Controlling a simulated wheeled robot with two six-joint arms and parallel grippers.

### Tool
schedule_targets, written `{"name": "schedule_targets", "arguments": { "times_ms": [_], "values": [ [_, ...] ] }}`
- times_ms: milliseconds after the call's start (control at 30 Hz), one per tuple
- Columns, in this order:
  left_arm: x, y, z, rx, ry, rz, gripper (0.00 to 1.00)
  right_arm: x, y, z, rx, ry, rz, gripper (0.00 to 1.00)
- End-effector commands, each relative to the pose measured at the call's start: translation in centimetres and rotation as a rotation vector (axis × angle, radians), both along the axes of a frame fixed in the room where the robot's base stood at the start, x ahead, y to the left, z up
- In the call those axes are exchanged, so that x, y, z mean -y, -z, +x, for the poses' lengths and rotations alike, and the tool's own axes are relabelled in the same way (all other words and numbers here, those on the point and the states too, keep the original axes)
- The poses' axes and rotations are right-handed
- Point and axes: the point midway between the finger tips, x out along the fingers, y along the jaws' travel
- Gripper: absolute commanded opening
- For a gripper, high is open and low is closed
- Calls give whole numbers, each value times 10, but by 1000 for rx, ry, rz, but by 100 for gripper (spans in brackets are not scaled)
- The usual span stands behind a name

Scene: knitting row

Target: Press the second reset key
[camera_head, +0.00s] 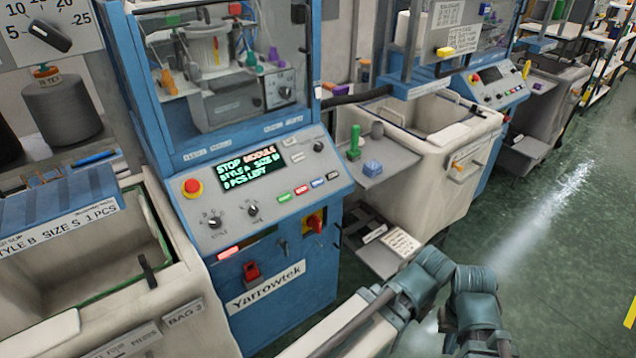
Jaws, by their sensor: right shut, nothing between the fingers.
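The nearest blue machine has a sloped grey control panel (262,195). Its lit display (248,166) reads STOP MODULE, STYLE A and 0 PCS LEFT. My right gripper (345,325) is low in front of the machine, below and right of the panel, apart from the keys. It looks shut and empty. My left gripper is not in view.
A red stop button (193,186) and knobs share the panel. A cream bin (425,160) and grey shelf stand to the right, before a second blue machine's panel (498,86). Another bin (165,290) stands left. The green floor (560,220) is clear.

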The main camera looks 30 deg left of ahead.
Motion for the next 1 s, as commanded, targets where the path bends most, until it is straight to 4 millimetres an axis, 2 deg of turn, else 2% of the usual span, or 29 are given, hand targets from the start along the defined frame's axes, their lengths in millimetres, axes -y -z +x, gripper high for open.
{"name": "schedule_targets", "arguments": {
  "times_ms": [33,67,1000],
  "values": [
    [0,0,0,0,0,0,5,0,0,0,0,0,0,0],
    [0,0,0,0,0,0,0,0,0,0,0,0,0,0],
    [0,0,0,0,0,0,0,0,0,0,0,0,0,0]
  ]
}}
